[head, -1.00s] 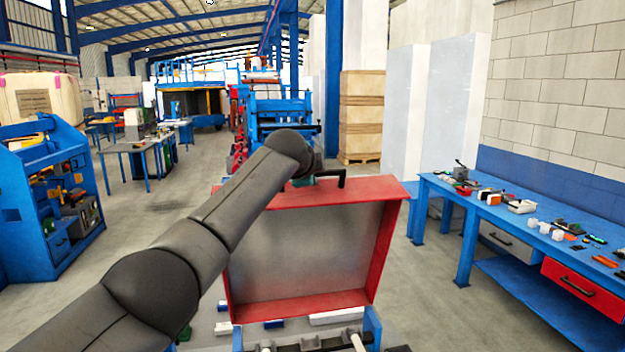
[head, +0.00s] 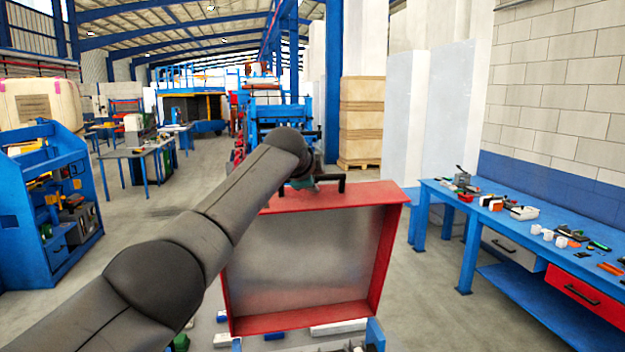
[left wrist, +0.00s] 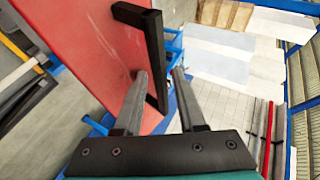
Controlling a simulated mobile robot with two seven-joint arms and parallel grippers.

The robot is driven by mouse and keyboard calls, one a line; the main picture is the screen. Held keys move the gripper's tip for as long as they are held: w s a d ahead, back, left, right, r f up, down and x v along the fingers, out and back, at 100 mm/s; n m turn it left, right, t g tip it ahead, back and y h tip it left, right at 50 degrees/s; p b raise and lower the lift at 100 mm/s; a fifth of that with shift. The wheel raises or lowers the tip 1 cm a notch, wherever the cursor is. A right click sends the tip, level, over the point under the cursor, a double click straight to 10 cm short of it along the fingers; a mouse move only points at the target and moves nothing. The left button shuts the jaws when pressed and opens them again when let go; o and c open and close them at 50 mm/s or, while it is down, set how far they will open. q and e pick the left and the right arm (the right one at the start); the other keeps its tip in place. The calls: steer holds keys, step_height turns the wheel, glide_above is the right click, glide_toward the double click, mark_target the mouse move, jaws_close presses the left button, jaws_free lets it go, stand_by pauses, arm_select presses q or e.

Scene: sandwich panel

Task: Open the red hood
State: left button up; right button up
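The red hood (head: 318,262) stands raised and nearly upright in the head view, its grey inner face towards me and its red rim around it. In the left wrist view its red outer face (left wrist: 85,60) fills the upper left. A black bar handle (left wrist: 154,60) sticks out from that face; its end also shows above the hood's top edge in the head view (head: 341,185). My left gripper (left wrist: 160,72) is open, its two fingers on either side of the handle, with a gap visible on the right finger's side. My right gripper is not in view.
A blue workbench (head: 465,205) with tools and a red drawer stands at the right by the wall. Small white and blue blocks lie below the hood. Open floor lies between.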

arm_select(q)
steer(key=shift+s+f, duration=0.1)
steer(key=shift+f, duration=0.05)
steer(key=shift+s+b, duration=0.3)
steer(key=shift+b, duration=0.1)
steer(key=shift+s+a+r+b, duration=0.15)
steer(key=shift+s+r+b, duration=0.25)
steer(key=shift+s+r, duration=0.15)
steer(key=b+v, duration=0.4)
steer(key=v, duration=0.9)
steer(key=shift+r+b, duration=0.2)
steer(key=shift+b, duration=0.15)
